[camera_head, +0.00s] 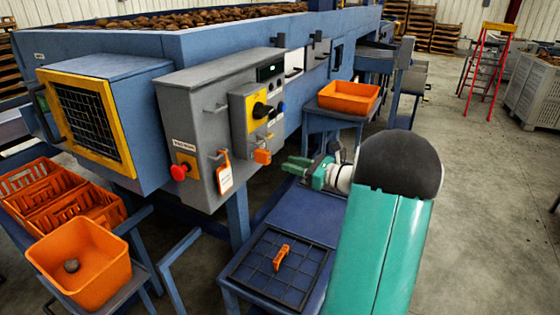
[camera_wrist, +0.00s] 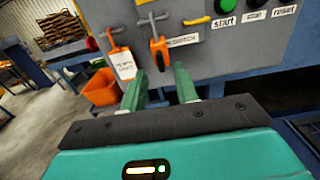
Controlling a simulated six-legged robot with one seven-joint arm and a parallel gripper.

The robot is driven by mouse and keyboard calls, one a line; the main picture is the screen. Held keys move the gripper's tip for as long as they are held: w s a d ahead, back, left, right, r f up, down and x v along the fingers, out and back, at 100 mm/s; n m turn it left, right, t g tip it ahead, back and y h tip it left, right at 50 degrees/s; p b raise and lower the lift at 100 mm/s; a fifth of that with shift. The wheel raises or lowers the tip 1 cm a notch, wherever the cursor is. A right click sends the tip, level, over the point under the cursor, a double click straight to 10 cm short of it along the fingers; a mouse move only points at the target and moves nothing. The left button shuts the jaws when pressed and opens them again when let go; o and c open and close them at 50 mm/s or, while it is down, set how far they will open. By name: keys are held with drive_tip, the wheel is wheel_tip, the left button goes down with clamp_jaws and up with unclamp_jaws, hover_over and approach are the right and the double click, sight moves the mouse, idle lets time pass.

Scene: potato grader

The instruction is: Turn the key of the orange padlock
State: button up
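The orange padlock (camera_head: 262,157) hangs below the yellow switch panel (camera_head: 238,108) on the grey control box (camera_head: 190,115). In the wrist view the padlock (camera_wrist: 157,48) hangs from a hasp, straight beyond my fingers. A small dark part shows at its lower end; I cannot tell if this is the key. My gripper (camera_head: 287,167) is to the right of the padlock in the head view, with its green fingers pointing at the box. In the wrist view my gripper (camera_wrist: 160,82) is open, with nothing between the fingers and a gap to the padlock.
An orange-and-white tag (camera_head: 225,176) hangs left of the padlock. A red knob (camera_head: 179,172) sits further left. A blue table (camera_head: 305,215) below carries a black grid (camera_head: 245,265) with an orange handle-like piece (camera_head: 281,256). An orange bin (camera_head: 348,97) stands behind.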

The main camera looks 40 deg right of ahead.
sight(278, 160)
drive_tip(key=x, duration=0.4)
drive_tip(key=shift+w+a, duration=0.1)
drive_tip(key=shift+w, duration=0.2)
clamp_jaws()
